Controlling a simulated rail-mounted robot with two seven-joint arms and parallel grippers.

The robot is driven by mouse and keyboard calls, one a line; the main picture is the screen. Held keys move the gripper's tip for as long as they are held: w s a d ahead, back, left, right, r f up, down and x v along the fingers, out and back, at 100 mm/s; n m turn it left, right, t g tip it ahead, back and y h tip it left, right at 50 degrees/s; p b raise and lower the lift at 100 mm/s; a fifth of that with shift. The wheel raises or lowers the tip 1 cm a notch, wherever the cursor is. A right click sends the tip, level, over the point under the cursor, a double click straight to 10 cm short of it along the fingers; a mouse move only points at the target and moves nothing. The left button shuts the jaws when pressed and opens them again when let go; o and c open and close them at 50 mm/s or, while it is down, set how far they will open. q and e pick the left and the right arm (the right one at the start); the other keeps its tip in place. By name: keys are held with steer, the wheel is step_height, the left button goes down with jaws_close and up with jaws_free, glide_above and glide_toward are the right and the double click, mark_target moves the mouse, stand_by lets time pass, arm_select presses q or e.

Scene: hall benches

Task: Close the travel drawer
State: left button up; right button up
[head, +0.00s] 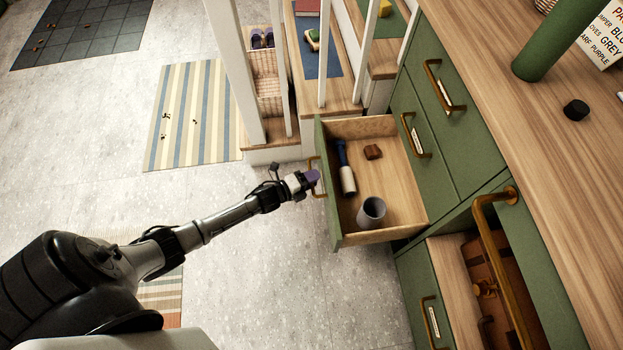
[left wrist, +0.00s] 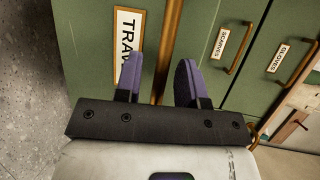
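The travel drawer (head: 380,239) stands pulled out of the green cabinet in the head view. Its green front with a label starting "TRA" (left wrist: 128,40) fills much of the left wrist view. My left gripper (head: 311,177) is at the outer side of this front, by its brass handle (head: 316,163). In the left wrist view my purple fingertips (left wrist: 162,68) are apart, with the upright brass bar (left wrist: 169,50) between them and gaps beside it. Whether they touch it I cannot tell. My right gripper is not in view.
Inside the drawer lie a blue-and-white cylindrical item (head: 346,171), a brown block (head: 373,152) and a grey cup (head: 371,212). Other closed drawers with brass handles (head: 416,136) are alongside. White posts (head: 323,55) stand behind the drawer. Floor to the left is mostly clear.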

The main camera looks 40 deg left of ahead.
arm_select(q)
steer(key=shift+c, duration=0.4)
jaws_close()
